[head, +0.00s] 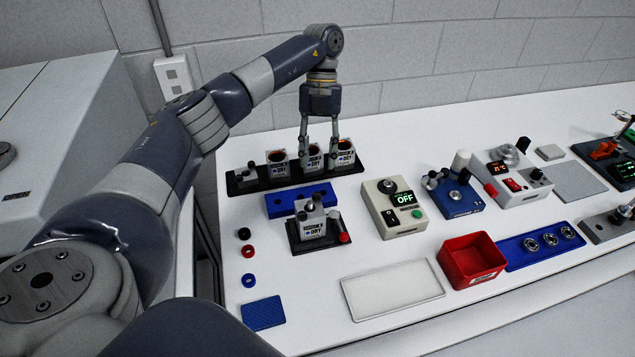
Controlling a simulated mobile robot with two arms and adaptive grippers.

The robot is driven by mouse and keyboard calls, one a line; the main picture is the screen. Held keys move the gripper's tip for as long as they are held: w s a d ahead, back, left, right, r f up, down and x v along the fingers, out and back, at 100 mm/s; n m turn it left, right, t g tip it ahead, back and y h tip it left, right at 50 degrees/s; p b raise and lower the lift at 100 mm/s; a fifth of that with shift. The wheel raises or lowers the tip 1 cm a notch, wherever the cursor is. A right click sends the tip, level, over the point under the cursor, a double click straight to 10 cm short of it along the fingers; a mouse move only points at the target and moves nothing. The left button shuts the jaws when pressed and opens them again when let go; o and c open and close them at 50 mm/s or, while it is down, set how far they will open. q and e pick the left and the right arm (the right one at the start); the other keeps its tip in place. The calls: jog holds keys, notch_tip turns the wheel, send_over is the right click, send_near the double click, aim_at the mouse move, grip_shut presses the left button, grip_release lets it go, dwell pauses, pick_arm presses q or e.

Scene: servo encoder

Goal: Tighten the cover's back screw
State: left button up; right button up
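A small unit (311,229) with a light label marked DRY sits on a black base at the centre-left of the table. Grey parts stand on its top, and a red-topped piece is at its right. I cannot make out which part is the cover or its back screw. My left gripper (319,158) points down at the black rack (262,184) behind this unit. Its two fingers are apart, one on each side of a DRY-labelled holder (315,160). I cannot tell whether they touch it. My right gripper is out of view.
A blue block (284,205) lies between rack and unit. To the right stand a beige OFF box (381,218), a blue device (453,198) and a red bin (462,272). Small rings (247,251) lie at left. A pale mat (393,290) is empty in front.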

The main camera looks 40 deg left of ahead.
pick_arm(q)
jog(key=p, duration=0.1)
send_over(317, 193)
jog(key=w+a, duration=0.1)
jog(key=w, duration=0.1)
jog(key=f, duration=0.4)
jog(key=shift+s+f, duration=0.15)
jog(key=shift+s, duration=0.1)
jog(key=p+x, duration=0.1)
jog(key=x, duration=0.2)
jog(key=shift+w, duration=0.1)
jog(key=shift+f, duration=0.15)
jog(key=c, duration=0.8)
grip_shut()
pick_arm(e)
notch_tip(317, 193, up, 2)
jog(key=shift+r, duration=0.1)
